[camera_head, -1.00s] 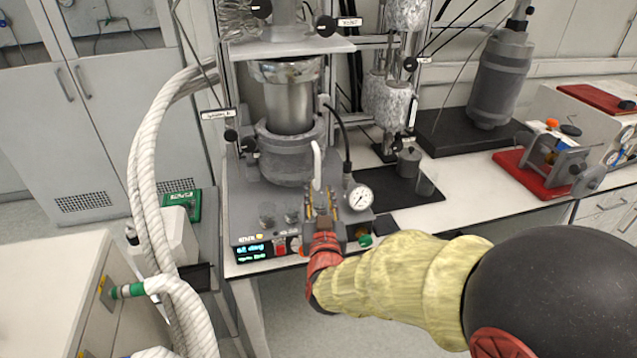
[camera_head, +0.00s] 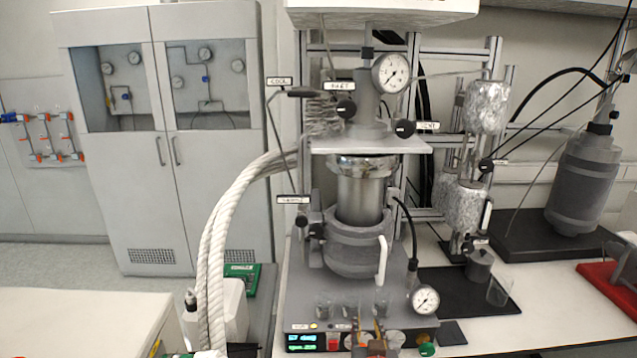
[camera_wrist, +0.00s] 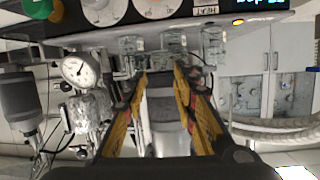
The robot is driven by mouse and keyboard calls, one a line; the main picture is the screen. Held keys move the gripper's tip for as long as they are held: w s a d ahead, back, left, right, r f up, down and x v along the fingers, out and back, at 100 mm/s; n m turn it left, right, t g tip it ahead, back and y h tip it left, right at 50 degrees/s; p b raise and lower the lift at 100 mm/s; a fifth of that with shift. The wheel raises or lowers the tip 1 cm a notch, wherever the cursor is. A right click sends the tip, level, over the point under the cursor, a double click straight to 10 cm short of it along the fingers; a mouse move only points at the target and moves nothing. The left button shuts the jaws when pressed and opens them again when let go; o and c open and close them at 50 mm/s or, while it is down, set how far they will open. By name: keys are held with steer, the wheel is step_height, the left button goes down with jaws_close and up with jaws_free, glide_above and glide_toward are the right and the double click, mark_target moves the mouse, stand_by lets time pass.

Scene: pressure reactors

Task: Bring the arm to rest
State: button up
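My gripper (camera_head: 369,332) shows at the bottom edge of the head view, in front of the reactor's base unit. Most of my arm is below the picture. In the wrist view the two yellow and black fingers of my gripper (camera_wrist: 160,76) stand apart, with nothing held between them. The reactor (camera_head: 362,200), a metal vessel in a grey stand, is behind my gripper. Small glass vials (camera_head: 351,306) stand on the base close to the fingertips; they also show beyond the fingertips in the wrist view (camera_wrist: 174,42). Whether the fingers touch anything is unclear.
A pressure gauge (camera_head: 425,299) and a white curved handle (camera_head: 381,260) are close by at the right. The lit display (camera_head: 302,342) is at the base's front left. Thick white hoses (camera_head: 217,250) run down the left side. A grey cabinet (camera_head: 165,200) stands behind.

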steer(key=s+a+f+n+g+y, duration=0.1)
steer(key=s+a+f+g+y, duration=0.25)
steer(key=s+f+g, duration=0.2)
steer(key=s+n+g, duration=0.1)
steer(key=s+g, duration=0.2)
steer(key=s, duration=0.7)
steer(key=s+d+r+h, duration=0.2)
steer(key=s+d+r, duration=0.7)
steer(key=s+r, duration=0.3)
steer(key=shift+s+r+m, duration=0.15)
steer(key=shift+r+m, duration=0.15)
steer(key=shift+r, duration=0.45)
steer(key=shift+d+h, duration=0.1)
steer(key=shift+h, duration=0.15)
